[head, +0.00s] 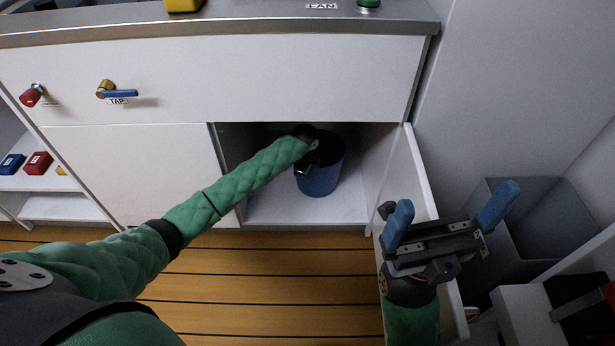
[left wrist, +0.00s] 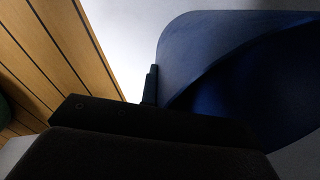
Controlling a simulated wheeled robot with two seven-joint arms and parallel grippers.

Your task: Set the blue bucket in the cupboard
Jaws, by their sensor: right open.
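The blue bucket (head: 322,182) is inside the open cupboard (head: 262,208), upright as far as I can see, with its base at or close to the cupboard floor. My left gripper (head: 306,162) reaches into the cupboard and is at the bucket's rim. In the left wrist view the bucket (left wrist: 190,50) fills the upper right, and one dark finger (left wrist: 150,86) lies against or very close to its wall. The other finger is hidden, so its grip is unclear. My right gripper (head: 447,225), with blue fingertips, is open and empty in front of the open cupboard door (head: 412,170).
The door stands open at the cupboard's right side. A grey bin (head: 545,215) stands further right. A closed white panel with a blue-handled tap (head: 120,94) and a red knob (head: 32,95) is on the left. Red and blue blocks (head: 38,163) lie on a left shelf.

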